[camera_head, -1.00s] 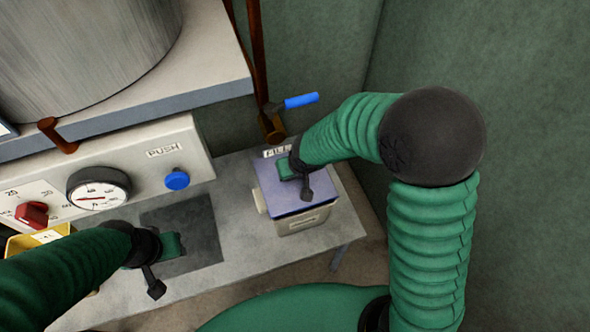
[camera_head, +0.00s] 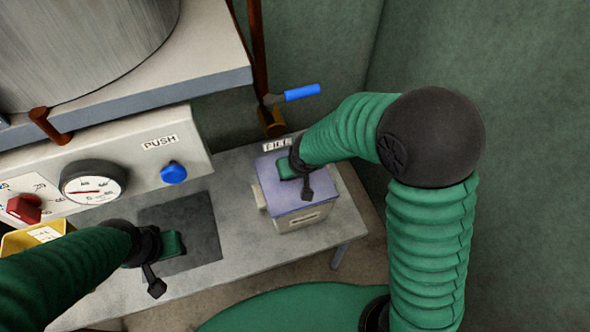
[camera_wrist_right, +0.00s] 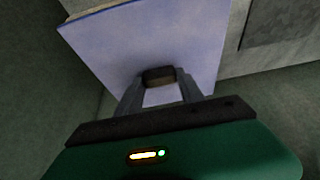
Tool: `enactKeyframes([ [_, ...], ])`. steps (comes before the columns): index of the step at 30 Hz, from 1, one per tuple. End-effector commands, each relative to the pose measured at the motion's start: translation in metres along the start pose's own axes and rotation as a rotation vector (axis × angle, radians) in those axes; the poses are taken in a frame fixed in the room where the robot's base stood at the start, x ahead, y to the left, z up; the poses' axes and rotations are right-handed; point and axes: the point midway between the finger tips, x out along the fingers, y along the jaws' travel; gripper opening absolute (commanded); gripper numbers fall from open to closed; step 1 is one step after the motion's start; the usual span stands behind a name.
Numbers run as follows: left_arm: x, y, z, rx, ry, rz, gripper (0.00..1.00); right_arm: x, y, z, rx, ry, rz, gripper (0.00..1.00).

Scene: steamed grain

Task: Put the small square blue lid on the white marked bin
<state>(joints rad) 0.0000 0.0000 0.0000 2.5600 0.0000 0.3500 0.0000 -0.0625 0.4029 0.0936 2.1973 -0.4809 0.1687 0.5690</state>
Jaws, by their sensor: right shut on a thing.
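The square blue lid (camera_head: 312,201) lies over the top of the white marked bin (camera_head: 304,222), which stands on the grey bench at the right. A label shows on the bin's front. My right gripper (camera_head: 305,184) is above the lid. In the right wrist view, my right gripper (camera_wrist_right: 160,82) is shut on a dark knob (camera_wrist_right: 158,76) in the middle of the lid (camera_wrist_right: 190,45). Whether the lid sits fully down on the rim is hard to tell. My left gripper (camera_head: 160,265) hangs over the bench by the dark square; its fingertips are not clear.
The grey bench (camera_head: 235,250) carries a dark square patch (camera_head: 195,225). Behind are a panel with a gauge (camera_head: 93,183), a blue push button (camera_head: 174,172) and a red knob (camera_head: 24,208). A blue-handled valve (camera_head: 300,92) is above the bin. A yellow container (camera_head: 25,240) is at left.

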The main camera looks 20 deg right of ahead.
Motion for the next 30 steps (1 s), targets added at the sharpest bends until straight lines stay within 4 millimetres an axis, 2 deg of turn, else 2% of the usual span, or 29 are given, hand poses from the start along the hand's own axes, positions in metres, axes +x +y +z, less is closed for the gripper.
enactKeyframes([
  [22,0.0090,0.0000,0.0021,0.000,0.000,0.000,0.36,0.0101,-0.0002,0.0043,-0.001,-0.002,0.000,0.00],
  [23,0.0090,0.0000,0.0021,0.000,0.000,0.000,0.36,0.0103,-0.0002,0.0045,-0.001,-0.003,0.000,0.48],
  [28,0.0090,0.0000,0.0021,0.000,0.000,0.000,0.36,0.0099,-0.0001,0.0042,0.000,-0.002,0.000,0.70],
  [30,0.0090,0.0000,0.0021,0.000,0.000,0.000,0.36,0.0096,-0.0001,0.0041,0.000,-0.001,0.000,0.70],
])
